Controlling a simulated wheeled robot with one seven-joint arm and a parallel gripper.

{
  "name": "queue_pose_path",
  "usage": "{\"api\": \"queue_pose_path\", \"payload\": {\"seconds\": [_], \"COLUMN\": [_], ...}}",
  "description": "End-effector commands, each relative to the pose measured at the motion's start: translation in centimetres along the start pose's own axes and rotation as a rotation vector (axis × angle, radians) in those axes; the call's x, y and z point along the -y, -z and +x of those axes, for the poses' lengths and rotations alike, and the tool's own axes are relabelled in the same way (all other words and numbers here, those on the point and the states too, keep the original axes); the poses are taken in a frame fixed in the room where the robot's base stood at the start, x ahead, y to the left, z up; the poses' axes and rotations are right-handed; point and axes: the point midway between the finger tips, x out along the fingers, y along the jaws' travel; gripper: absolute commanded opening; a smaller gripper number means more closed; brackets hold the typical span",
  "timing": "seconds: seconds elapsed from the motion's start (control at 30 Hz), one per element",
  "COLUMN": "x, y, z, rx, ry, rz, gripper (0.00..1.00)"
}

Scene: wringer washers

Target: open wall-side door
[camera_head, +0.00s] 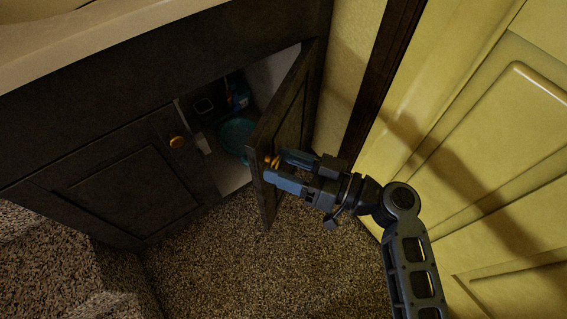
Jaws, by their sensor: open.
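The wall-side door (286,112) of the dark cabinet stands partly open, swung out on the right side of the cabinet near the yellow wall. Its small brass knob (272,161) is near the door's free edge. My gripper (280,168) is at that knob, with its two blue-grey fingers apart, one above and one below it. I cannot tell whether a finger touches the knob. The other cabinet door (130,175) on the left is closed and has its own brass knob (177,142).
Inside the cabinet are a teal basin (238,135) and a blue bottle (239,97). A light countertop (90,38) tops the cabinet. A yellow panelled door (500,130) stands at right, behind my arm. Brown carpet (240,265) lies clear below the open door. Carpeted steps (60,265) are at lower left.

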Motion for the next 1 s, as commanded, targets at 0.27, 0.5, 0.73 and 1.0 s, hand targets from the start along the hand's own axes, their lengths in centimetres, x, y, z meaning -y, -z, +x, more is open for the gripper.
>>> {"api": "queue_pose_path", "payload": {"seconds": [0.27, 0.5, 0.73, 1.0], "x": [0.02, 0.02, 0.02, 0.01], "y": [-0.01, -0.01, 0.0, -0.01], "z": [0.57, 0.54, 0.53, 0.52], "rx": [0.0, 0.0, 0.0, 0.0], "ry": [-0.001, -0.001, -0.001, -0.001], "rz": [0.0, 0.0, 0.0, 0.001], "gripper": [0.58, 0.43, 0.21, 0.0]}}
